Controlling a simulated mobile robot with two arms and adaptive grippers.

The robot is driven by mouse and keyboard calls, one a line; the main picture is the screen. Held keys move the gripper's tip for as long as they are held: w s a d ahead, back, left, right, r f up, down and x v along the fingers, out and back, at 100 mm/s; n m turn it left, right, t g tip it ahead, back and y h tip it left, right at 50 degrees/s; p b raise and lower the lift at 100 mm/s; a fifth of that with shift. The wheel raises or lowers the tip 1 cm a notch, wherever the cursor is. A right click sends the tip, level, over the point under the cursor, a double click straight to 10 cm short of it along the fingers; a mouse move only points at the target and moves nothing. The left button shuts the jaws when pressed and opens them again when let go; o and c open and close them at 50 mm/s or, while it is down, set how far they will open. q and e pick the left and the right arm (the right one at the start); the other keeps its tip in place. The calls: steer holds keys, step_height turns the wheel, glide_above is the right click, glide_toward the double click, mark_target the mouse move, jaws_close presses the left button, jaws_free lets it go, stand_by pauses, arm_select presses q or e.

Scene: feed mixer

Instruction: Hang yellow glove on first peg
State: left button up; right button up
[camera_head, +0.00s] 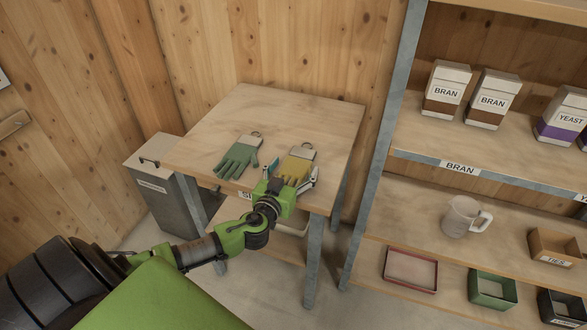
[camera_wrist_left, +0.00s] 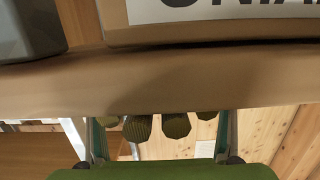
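The yellow glove (camera_head: 294,168) lies on the wooden table (camera_head: 213,125), its grey cuff and hanging ring pointing to the back. My left gripper (camera_head: 291,174) is at the table's front edge with its fingers spread, one on each side of the glove's finger end. In the left wrist view several dark olive glove fingertips (camera_wrist_left: 176,126) show between the two spread fingers; whether they touch is unclear. A green glove (camera_head: 237,158) with a grey cuff and ring lies to the left. No peg can be made out. My right gripper is out of view.
A grey lidded bin (camera_head: 167,196) stands left of the table. A shelf unit (camera_head: 381,150) with bags, a mug (camera_head: 461,215) and small boxes stands to the right. A wooden piece (camera_head: 14,123) is on the wall at the far left. The table's back is clear.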

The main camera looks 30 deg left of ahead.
arm_select(q)
steer(key=shift+p, duration=0.35)
steer(key=b+v, duration=0.1)
steer(key=v, duration=1.2)
steer(key=shift+s+d+f, duration=0.2)
steer(key=shift+s+d, duration=0.15)
